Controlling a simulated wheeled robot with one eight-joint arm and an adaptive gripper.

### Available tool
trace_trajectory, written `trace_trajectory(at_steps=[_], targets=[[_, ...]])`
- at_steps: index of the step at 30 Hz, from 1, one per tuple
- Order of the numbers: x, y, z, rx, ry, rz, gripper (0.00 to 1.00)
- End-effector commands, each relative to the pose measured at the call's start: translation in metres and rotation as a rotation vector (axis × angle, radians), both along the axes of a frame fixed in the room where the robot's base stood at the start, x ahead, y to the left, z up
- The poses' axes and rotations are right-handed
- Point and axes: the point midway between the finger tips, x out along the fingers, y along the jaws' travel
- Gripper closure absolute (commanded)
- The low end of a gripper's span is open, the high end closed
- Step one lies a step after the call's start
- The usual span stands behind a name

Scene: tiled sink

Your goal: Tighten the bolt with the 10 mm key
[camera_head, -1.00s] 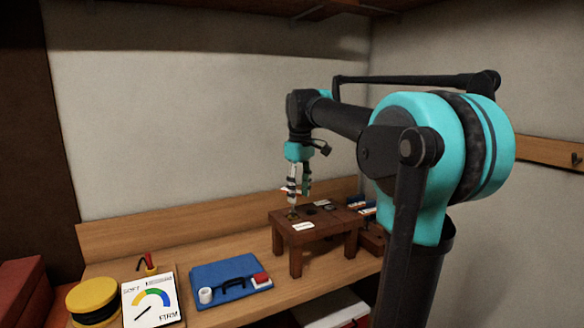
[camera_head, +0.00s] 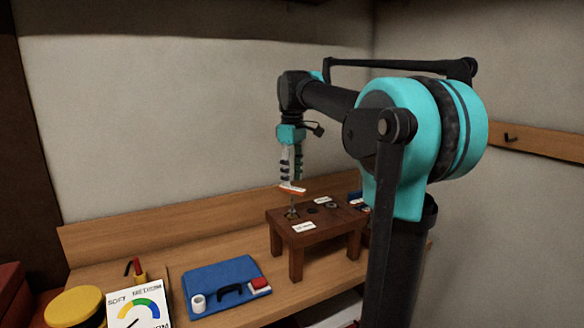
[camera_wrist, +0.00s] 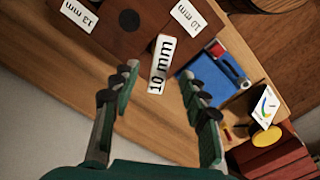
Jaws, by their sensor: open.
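The 10 mm key (camera_head: 291,190) stands upright over the left part of a small brown bench. Its orange and white handle is on top and a thin shaft runs down to the bench top. In the wrist view its white "10 mm" label (camera_wrist: 162,62) faces me. The bolt under it is hidden or too small to make out. My gripper (camera_head: 291,181) points down just above the handle. In the wrist view my gripper (camera_wrist: 165,95) has its fingers spread wide and empty, with the label showing beyond and between the tips.
A blue mat (camera_head: 210,272), a dial card (camera_head: 138,308) and a yellow round item (camera_head: 75,305) lie to the left.

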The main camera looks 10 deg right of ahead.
Motion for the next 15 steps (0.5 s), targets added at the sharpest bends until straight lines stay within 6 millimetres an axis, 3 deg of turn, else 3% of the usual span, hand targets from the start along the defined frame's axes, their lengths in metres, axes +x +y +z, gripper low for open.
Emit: trace_trajectory(at_steps=[15], targets=[[0.0,0.0,-0.049,0.001,0.001,0.0,0.55]])
